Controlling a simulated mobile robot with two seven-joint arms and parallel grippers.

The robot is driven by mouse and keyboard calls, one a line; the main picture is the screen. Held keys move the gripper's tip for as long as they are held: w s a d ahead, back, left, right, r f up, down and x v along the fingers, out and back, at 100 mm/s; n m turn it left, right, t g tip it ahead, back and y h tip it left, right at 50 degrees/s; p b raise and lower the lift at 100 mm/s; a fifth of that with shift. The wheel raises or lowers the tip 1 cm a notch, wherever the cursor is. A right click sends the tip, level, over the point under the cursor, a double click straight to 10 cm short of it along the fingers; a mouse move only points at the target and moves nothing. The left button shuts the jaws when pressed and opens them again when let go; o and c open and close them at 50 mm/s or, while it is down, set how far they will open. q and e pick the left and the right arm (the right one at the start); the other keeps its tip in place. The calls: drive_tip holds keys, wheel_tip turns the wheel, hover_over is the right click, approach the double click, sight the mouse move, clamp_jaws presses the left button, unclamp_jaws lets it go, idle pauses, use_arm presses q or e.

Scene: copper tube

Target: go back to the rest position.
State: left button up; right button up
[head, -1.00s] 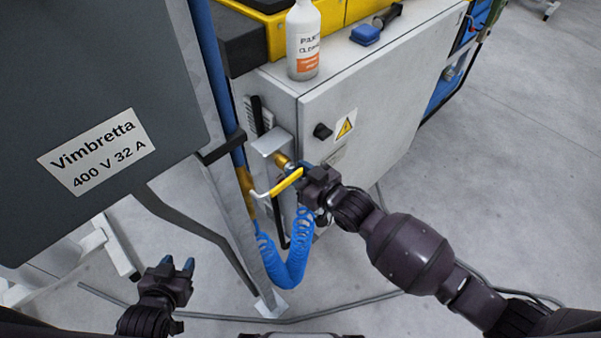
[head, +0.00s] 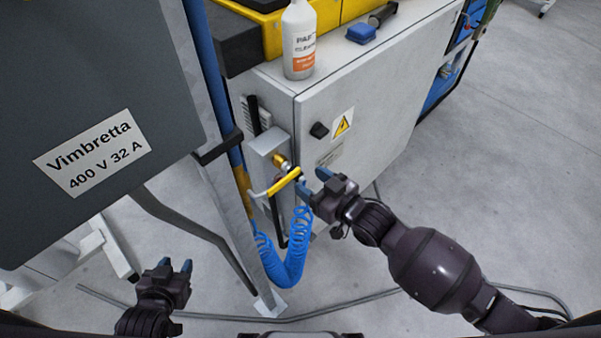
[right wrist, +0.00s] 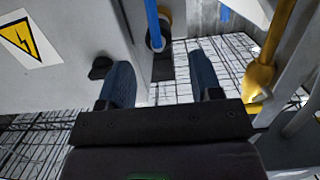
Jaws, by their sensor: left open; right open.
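My right gripper (head: 313,184) is open and empty, just right of a yellow lever handle (head: 284,182) on a valve by the grey cabinet. Its blue fingertips are apart from the handle. In the right wrist view the two open fingers (right wrist: 163,85) have nothing between them, and yellow valve parts (right wrist: 262,78) show to their right. My left gripper (head: 176,267) is open and empty at the lower left, above the floor.
The grey cabinet (head: 375,110) with a warning sign stands behind my right gripper. A blue coiled hose (head: 291,262) hangs below the valve. A dark labelled box (head: 90,80) fills the upper left.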

drive_tip(key=shift+v, duration=2.65)
drive_tip(key=d+f+m+t+h, duration=0.1)
drive_tip(key=d+m+t+h, duration=0.15)
drive_tip(key=d+h, duration=0.65)
drive_tip(key=s+d+f+m+g+h, duration=0.2)
drive_tip(key=s+d+f+m, duration=0.3)
drive_tip(key=s+d+f, duration=0.4)
drive_tip(key=s+d, duration=0.3)
drive_tip(key=shift+s+h, duration=0.4)
